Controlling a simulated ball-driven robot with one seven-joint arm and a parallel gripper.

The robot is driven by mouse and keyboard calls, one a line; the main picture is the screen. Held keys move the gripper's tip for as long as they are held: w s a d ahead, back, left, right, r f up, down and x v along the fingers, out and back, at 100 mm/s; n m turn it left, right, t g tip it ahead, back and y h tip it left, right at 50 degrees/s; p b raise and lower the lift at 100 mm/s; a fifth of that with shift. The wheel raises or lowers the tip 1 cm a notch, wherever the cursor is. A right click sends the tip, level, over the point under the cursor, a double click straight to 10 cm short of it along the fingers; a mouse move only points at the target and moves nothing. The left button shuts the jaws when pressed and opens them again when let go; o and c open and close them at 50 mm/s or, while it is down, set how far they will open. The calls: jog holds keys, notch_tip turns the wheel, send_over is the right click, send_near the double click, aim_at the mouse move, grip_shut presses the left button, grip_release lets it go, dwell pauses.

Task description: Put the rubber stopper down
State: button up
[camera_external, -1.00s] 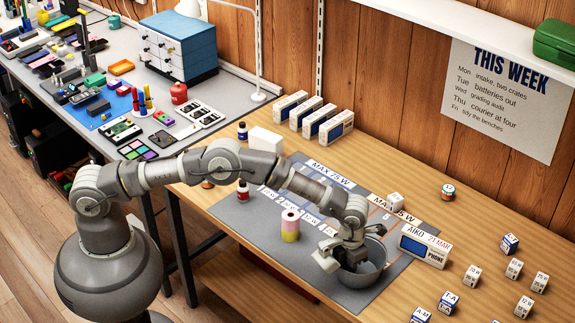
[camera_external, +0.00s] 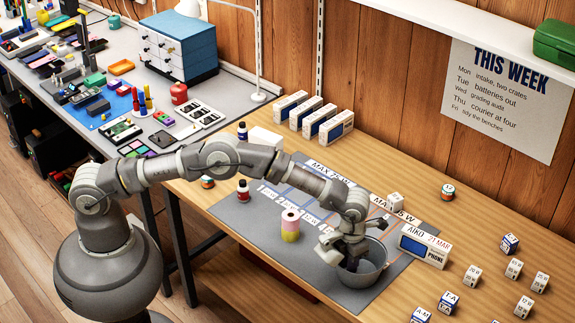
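My gripper (camera_external: 346,262) points down at the left side of the grey metal bowl (camera_external: 375,276), with its fingertips at or inside the rim. Its fingers are dark and small in this view, so I cannot tell whether they are open or shut, or whether they hold anything. I cannot make out the rubber stopper for certain; it may be hidden by the gripper or the bowl wall. The bowl stands upright on the grey mat (camera_external: 240,212).
A pink and yellow roll (camera_external: 290,226) stands left of the bowl. A labelled phone box (camera_external: 424,247) lies to its right, and a small white cube (camera_external: 395,202) sits behind. Small bottles (camera_external: 243,191) stand farther left. Several printed cubes (camera_external: 472,275) dot the right side.

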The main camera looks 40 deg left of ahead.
jog(key=w+a+r+n+t+h+p, duration=0.1)
jog(key=w+a+r+n, duration=0.15)
jog(key=r, duration=0.55)
jog(key=w+a+r+n+t+p, duration=0.1)
jog(key=w+a+r+n, duration=0.15)
jog(key=r, duration=0.45)
jog(key=w+a+r+n+h+p, duration=0.1)
jog(key=w+a+r+n, duration=0.15)
jog(key=r, duration=0.55)
jog(key=w+a+r+n+t, duration=0.3)
jog(key=a+r+n, duration=0.3)
jog(key=a+r, duration=0.45)
jog(key=w+a+r+n+t, duration=0.3)
jog(key=a+r+n, duration=0.4)
jog(key=r, duration=0.6)
jog(key=s+a+r+n+t, duration=0.2)
jog(key=s+a+r+n, duration=0.3)
jog(key=a+r, duration=0.3)
jog(key=s+a+r+n+t+y, duration=0.1)
jog(key=s+a+r+n+t, duration=0.2)
jog(key=a, duration=0.7)
jog(key=s+a+r+n+t+y, duration=0.1)
jog(key=s+a+r+n+t, duration=0.1)
jog(key=s+a+r+n, duration=0.5)
notch_tip(320, 180, up, 6)
jog(key=a+n, duration=0.2)
jog(key=n, duration=0.1)
jog(key=shift+r+n+b, duration=0.15)
jog(key=shift+n+b, duration=0.15)
jog(key=shift+n, duration=0.05)
